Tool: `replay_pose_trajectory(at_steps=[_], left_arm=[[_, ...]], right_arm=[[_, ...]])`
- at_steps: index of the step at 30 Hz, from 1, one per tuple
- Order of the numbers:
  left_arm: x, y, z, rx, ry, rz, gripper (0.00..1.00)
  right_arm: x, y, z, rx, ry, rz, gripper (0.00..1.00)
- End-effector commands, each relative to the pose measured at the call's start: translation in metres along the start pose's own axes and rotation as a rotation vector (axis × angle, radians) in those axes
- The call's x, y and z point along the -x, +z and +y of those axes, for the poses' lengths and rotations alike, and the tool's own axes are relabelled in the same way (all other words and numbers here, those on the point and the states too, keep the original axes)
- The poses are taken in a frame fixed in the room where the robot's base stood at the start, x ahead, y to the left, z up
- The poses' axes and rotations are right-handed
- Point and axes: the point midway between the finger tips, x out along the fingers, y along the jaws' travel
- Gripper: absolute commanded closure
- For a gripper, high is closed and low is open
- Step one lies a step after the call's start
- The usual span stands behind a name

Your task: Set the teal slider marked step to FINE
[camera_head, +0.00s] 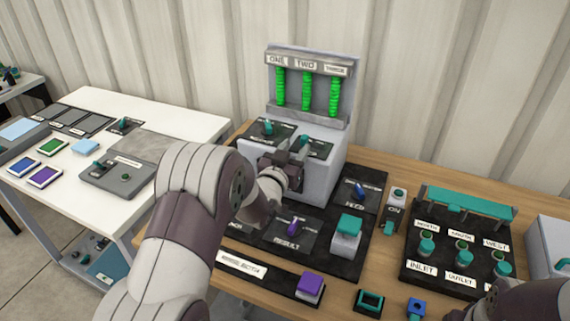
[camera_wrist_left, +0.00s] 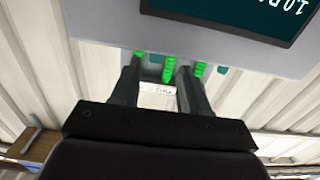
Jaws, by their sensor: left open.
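Two teal handles stand on dark panels on top of the grey box, one at the left (camera_head: 268,128) and one at the right (camera_head: 303,144). Their lettering is too small to read, so I cannot tell which is marked step. My left gripper (camera_head: 294,157) is at the front upper edge of the box, close to the right handle, and hides part of that panel. In the left wrist view my left gripper (camera_wrist_left: 158,72) is open, with no held object visible between its fingers. My right gripper is not in view; part of my right arm shows at the lower right.
Behind the handles, a grey frame (camera_head: 309,62) holds green columns (camera_head: 307,91). A black board carries a purple lever (camera_head: 292,229), blue lever (camera_head: 360,189) and teal block (camera_head: 348,225). A teal-knobbed panel (camera_head: 461,246) stands right; a white table (camera_head: 188,123) stands left.

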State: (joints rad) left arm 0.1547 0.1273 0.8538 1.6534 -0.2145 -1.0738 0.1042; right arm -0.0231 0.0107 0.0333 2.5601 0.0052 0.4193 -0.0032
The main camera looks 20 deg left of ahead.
Motion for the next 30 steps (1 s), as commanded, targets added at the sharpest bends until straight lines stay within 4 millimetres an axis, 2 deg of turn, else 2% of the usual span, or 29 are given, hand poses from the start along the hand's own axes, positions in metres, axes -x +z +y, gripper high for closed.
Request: replay_pose_trajectory(at_steps=[6,10,14,26,28,29,30], left_arm=[[0.046,0.001,-0.001,0.0,-0.003,0.001,0.55],[0.062,0.0,-0.002,0.0,-0.002,0.001,0.55],[0.068,0.0,-0.001,0.0,-0.002,0.001,0.55],[0.067,0.001,-0.001,-0.002,-0.002,-0.004,0.55],[0.068,0.013,-0.003,-0.008,-0.011,-0.065,0.55],[0.07,0.026,-0.005,-0.009,-0.02,-0.124,0.55],[0.078,0.049,-0.008,-0.007,-0.039,-0.232,0.55]], right_arm=[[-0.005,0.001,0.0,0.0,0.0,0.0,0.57],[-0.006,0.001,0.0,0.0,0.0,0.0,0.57],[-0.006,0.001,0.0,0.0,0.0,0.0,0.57],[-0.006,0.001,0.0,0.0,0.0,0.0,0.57],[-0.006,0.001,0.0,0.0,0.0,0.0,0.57],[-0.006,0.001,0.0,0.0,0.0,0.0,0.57],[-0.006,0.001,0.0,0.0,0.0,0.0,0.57]])
